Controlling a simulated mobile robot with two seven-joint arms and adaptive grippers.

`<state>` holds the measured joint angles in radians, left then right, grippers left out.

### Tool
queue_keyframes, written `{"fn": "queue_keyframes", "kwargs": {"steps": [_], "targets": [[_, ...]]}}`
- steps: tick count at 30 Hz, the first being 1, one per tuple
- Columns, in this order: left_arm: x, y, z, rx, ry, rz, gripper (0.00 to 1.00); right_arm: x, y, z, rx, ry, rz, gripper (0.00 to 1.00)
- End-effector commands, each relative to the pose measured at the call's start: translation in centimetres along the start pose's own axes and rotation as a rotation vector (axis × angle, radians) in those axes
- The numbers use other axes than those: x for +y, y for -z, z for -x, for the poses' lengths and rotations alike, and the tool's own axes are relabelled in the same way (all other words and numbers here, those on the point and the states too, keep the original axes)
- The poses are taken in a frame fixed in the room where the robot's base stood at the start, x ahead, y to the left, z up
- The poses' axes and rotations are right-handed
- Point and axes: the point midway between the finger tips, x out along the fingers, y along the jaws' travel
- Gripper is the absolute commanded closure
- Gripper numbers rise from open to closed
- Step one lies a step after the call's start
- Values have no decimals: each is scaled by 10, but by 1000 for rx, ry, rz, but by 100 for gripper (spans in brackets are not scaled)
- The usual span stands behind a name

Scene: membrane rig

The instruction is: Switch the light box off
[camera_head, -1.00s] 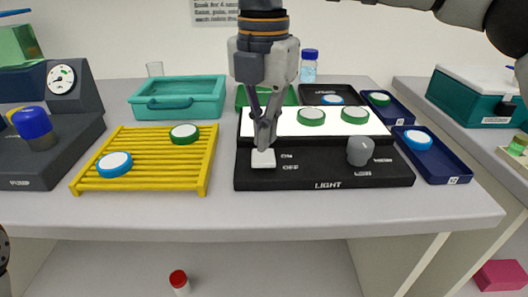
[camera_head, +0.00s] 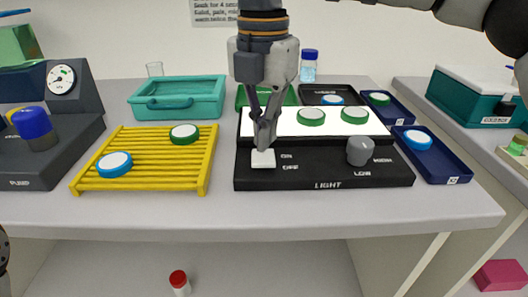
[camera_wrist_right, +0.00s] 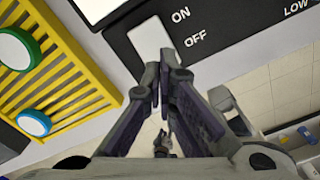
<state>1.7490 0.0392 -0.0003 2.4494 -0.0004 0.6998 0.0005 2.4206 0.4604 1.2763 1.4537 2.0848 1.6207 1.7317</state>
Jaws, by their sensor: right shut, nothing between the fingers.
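The light box (camera_head: 325,180) is a black unit with a bright white panel (camera_head: 384,124) that is lit. Its white rocker switch (camera_head: 263,159) sits at the left of the front, beside the words ON and OFF; it also shows in the right wrist view (camera_wrist_right: 148,38). My right gripper (camera_head: 264,146) is shut and empty, its fingertips at the switch's far part in the head view. In the wrist view the fingertips (camera_wrist_right: 165,62) overlap the switch's lower edge; I cannot tell whether they touch. A sliver of my left arm (camera_head: 3,250) shows at the left edge, its gripper out of view.
Two green-rimmed discs (camera_head: 311,116) lie on the lit panel. A grey knob (camera_head: 360,151) stands at the box's right, by HIGH and LOW. A yellow rack (camera_head: 143,176) with two discs lies left, and a blue tray (camera_head: 441,172) right. Bare bench runs along the front.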

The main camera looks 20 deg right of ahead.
Motion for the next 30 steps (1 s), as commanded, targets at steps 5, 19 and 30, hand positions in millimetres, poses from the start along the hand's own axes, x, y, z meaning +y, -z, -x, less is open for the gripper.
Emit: {"fn": "queue_keyframes", "kwargs": {"steps": [5,19,30], "targets": [[0,0,0,1,0,0,60,0,0,-2,0,1,0,100],[0,1,2,6,0,0,60,0,0,-9,-1,0,0,100],[0,2,3,9,0,0,60,0,0,-14,-1,0,-1,100]]}}
